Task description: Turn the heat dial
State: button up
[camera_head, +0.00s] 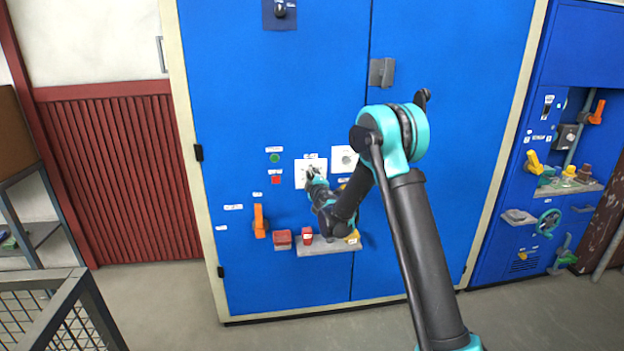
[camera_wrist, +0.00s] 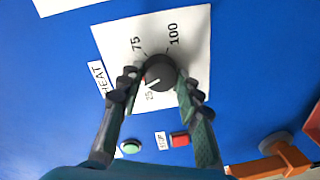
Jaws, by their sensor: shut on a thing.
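The heat dial (camera_wrist: 160,72) is a dark round knob on a white scale plate (camera_wrist: 198,35) marked 25, 75 and 100, with a HEAT label (camera_wrist: 97,77) beside it. A light mark on the knob appears to face the side of the 25; its exact reading is too small to tell. My gripper (camera_wrist: 158,84) has its two fingers on either side of the knob and is shut on it. In the head view my gripper (camera_head: 312,176) is at the left white plate (camera_head: 301,182) on the blue cabinet, and it hides the knob there.
A green button (camera_wrist: 131,146) and a red button (camera_wrist: 180,140) are near my fingers. An orange lever (camera_head: 259,221) is lower left. A small shelf (camera_head: 325,249) with red and yellow items lies below my wrist. Another white plate (camera_head: 344,160) is to the right.

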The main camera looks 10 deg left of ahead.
jog(key=shift+m, duration=1.6)
jog(key=o, duration=1.2)
jog(key=shift+c, duration=0.2)
jog(key=f+v, duration=0.1)
jog(key=v, duration=1.1)
jog(key=shift+d+r, duration=0.15)
jog(key=shift+r, duration=0.25)
